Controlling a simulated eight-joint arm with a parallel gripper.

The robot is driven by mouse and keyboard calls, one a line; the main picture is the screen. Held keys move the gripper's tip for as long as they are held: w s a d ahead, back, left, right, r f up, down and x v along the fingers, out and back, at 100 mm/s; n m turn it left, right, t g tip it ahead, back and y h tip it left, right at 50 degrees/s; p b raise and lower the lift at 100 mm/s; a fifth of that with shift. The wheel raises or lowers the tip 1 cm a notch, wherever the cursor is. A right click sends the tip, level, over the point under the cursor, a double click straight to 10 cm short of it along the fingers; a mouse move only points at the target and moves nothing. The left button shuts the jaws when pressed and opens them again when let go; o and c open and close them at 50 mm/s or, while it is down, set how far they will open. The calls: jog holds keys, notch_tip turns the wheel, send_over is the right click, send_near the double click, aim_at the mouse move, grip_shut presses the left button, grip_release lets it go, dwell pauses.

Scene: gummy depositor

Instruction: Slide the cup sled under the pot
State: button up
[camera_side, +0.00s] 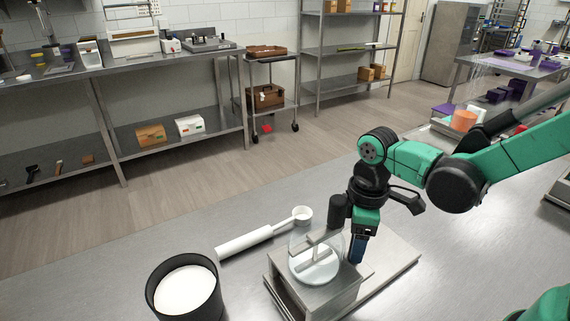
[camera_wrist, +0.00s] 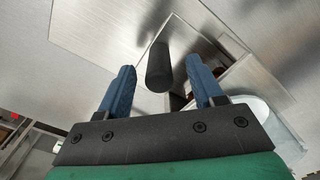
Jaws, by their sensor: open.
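The pot (camera_side: 303,266) looks like a clear round vessel with a pale disc inside, held on a raised steel stand (camera_side: 345,297). Its pale rim also shows at the right of the wrist view (camera_wrist: 250,106). A black upright cylinder (camera_side: 340,211) stands by the pot; a black cylinder (camera_wrist: 159,68) shows between the fingers in the wrist view. My gripper (camera_side: 357,249) points down at the pot's right side, blue fingers open. Whether it touches anything is unclear. I cannot clearly pick out the cup sled; the space under the pot is mostly hidden.
A flat steel plate (camera_side: 399,262) extends right of the stand. A black container (camera_side: 157,297) of white material stands at the front left. A white-handled scoop (camera_side: 245,242) lies behind it.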

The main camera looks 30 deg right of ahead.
jog(key=shift+r, duration=2)
